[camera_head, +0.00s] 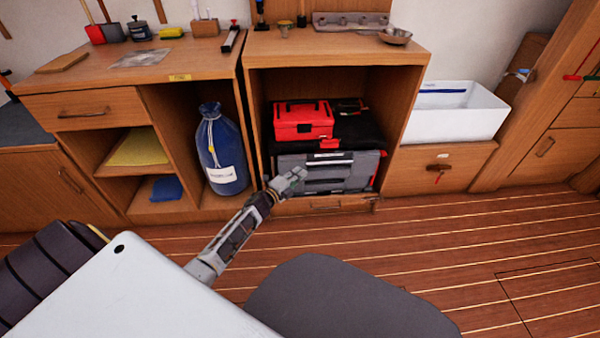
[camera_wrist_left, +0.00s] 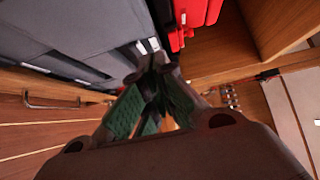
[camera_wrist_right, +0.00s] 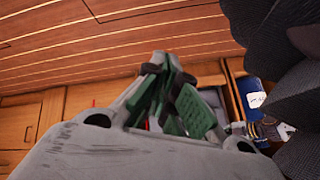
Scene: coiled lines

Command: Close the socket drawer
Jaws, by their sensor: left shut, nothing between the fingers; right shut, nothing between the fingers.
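A shallow wooden drawer (camera_head: 345,203) lies low in the middle cabinet, under a grey case (camera_head: 345,170); no socket label is readable, and I cannot tell how far out it stands. My left gripper (camera_head: 288,182) is in front of the left end of the grey case, just above that drawer's left end. It is shut and empty; its closed fingers show in the left wrist view (camera_wrist_left: 153,80). A bar handle (camera_wrist_left: 52,103) on a wooden front shows there too. My right gripper (camera_wrist_right: 165,85) is shut and empty, seen only in the right wrist view.
A red toolbox (camera_head: 303,121) sits above the grey case. A blue bag (camera_head: 220,150) stands in the bay to the left. To the right are a drawer with a key (camera_head: 440,172) and a white bin (camera_head: 455,112). The plank floor (camera_head: 450,240) in front is clear.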

